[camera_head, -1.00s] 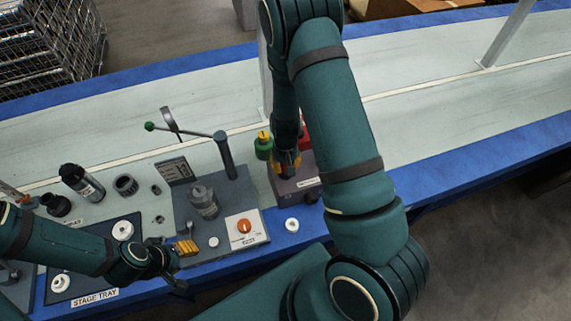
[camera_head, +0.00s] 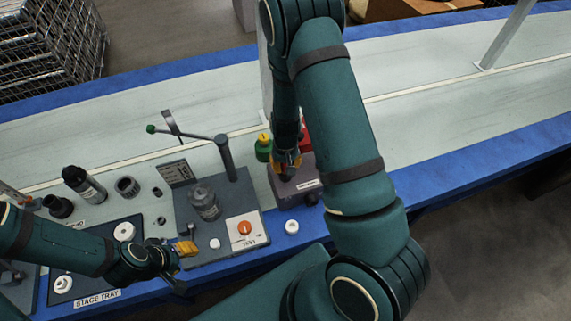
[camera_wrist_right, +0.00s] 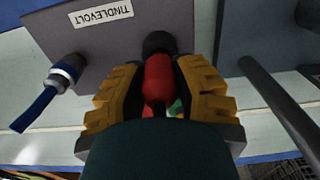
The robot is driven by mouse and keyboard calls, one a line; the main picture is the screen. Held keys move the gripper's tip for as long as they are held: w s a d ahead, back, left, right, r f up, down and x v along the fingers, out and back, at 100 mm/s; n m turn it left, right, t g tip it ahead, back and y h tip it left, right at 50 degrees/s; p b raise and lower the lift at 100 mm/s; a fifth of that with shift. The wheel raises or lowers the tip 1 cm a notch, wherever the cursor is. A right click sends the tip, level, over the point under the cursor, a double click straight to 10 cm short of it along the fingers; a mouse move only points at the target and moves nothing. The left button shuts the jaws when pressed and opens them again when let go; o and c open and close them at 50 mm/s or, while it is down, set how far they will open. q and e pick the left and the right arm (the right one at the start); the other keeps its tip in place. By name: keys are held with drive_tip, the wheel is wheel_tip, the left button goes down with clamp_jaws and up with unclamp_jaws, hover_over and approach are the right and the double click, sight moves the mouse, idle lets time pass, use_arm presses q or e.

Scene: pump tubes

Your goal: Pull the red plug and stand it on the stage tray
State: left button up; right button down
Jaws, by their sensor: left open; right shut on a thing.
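The red plug (camera_wrist_right: 158,78) is between the yellow-padded fingers of my right gripper (camera_wrist_right: 160,95) in the right wrist view, with a dark collar at its far end. I cannot tell whether that end is still in a socket. In the head view my right gripper (camera_head: 287,160) is over the grey Tindlevolt box (camera_head: 280,187), and the plug is mostly hidden there. My left gripper (camera_head: 186,249) is open and empty, just right of the stage tray (camera_head: 85,255). The dark tray holds white round pieces, and my left arm covers part of it.
A green connector with a yellow top (camera_head: 264,146) stands beside the box. A grey test panel (camera_head: 182,212) with a glass jar (camera_head: 205,201) and a lever (camera_head: 185,132) stands left of it. The right bench is clear.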

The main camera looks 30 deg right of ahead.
drive_tip(key=shift+r+p, duration=1.3)
drive_tip(key=shift+r, duration=0.5)
